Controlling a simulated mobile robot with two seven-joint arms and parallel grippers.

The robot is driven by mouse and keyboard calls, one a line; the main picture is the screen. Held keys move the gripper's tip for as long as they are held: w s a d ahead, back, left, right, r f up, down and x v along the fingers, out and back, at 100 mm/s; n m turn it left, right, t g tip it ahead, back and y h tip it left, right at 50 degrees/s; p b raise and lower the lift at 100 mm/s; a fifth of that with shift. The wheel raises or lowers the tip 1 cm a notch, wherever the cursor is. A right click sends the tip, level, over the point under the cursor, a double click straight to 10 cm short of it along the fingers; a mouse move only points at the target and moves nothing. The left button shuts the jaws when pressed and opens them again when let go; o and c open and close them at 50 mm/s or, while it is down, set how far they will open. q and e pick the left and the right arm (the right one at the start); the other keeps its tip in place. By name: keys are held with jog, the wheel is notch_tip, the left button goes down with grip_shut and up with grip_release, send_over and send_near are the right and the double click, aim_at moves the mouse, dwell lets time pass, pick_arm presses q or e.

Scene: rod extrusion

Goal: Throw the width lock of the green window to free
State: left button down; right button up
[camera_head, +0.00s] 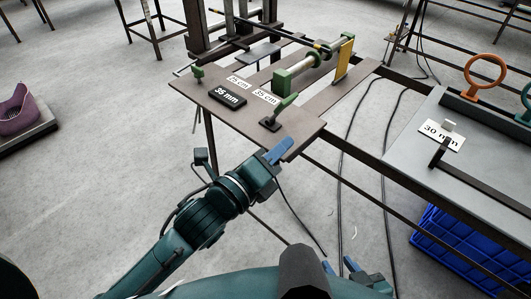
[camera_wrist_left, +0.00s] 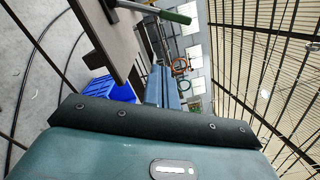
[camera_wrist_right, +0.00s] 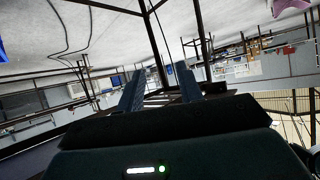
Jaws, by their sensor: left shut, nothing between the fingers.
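A green-handled lever (camera_head: 285,104) on a black base stands at the near right part of a brown plate (camera_head: 305,137). Its handle tilts up to the right; a green grip (camera_wrist_left: 174,17) on a metal rod shows at the top of the left wrist view. A smaller green knob (camera_head: 198,73) stands at the plate's left. I cannot tell which is the width lock. My left gripper (camera_head: 277,152), with blue fingers, is shut and empty, at the plate's near edge, below the lever and apart from it. My right gripper (camera_head: 341,267) is open and empty, low in the head view.
Signs on the plate read 35 mm (camera_head: 228,94) and 35 cm (camera_head: 266,97). Behind them are green clamps (camera_head: 296,74) and a yellow plate (camera_head: 344,65). A grey table (camera_head: 408,152) at the right bears an orange ring (camera_head: 486,76). A blue crate (camera_head: 456,250) is below.

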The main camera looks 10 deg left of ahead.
aim_at(279, 111)
pick_arm(q)
jog(key=x, duration=0.4)
jog(key=shift+r, duration=0.15)
jog(key=shift+w+a+r+p, duration=0.55)
jog(key=shift+w+a+r, duration=0.1)
jog(key=shift+w+a, duration=0.15)
jog(key=shift+w+a+r, duration=0.2)
jog(key=shift+w+a, duration=0.2)
jog(key=shift+w, duration=0.1)
pick_arm(e)
jog(key=shift+w+d+r, duration=0.25)
jog(key=shift+d, duration=0.1)
pick_arm(q)
jog(key=shift+w, duration=0.15)
pick_arm(e)
jog(key=shift+s+a, duration=0.1)
jog(key=shift+s, duration=0.05)
